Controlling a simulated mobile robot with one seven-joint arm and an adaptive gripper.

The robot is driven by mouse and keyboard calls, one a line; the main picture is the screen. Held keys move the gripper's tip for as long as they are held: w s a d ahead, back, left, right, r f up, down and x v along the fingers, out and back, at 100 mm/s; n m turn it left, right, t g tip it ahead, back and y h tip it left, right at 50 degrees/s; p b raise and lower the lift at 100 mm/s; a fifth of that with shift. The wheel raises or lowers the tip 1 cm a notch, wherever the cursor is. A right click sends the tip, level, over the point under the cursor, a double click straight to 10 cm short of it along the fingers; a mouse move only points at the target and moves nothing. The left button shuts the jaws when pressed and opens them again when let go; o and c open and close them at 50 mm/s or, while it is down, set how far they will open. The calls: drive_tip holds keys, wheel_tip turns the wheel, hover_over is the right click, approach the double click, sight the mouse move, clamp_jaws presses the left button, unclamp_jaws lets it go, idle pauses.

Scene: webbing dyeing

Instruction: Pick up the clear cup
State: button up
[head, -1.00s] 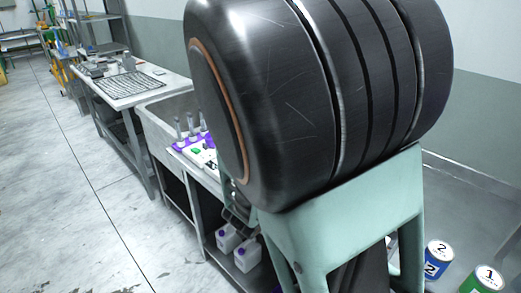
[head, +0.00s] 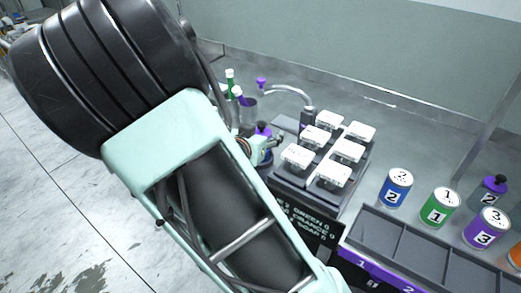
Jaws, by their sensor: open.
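I cannot make out with certainty which thing is the clear cup. Several small, pale, box-like containers with whitish tops (head: 333,176) stand in two rows on a dark rack (head: 290,192), right of the middle in the head view. They may be see-through, but they are too small to tell. My gripper (head: 277,142) appears small, just left of the rack, partly hidden behind my arm. Its jaws are open, and I see nothing held between them. My mint-green and black arm fills the left and lower middle of the view.
Numbered cans, blue (head: 396,188), green (head: 439,207) and purple (head: 485,228), stand at the right behind a grey divided tray (head: 400,250). A dark sign (head: 305,225) is in front of the rack. A curved hose (head: 290,92) and bottles stand behind.

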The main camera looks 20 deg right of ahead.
drive_tip(key=shift+b+x, duration=0.3)
drive_tip(key=shift+x, duration=1.15)
clamp_jaws()
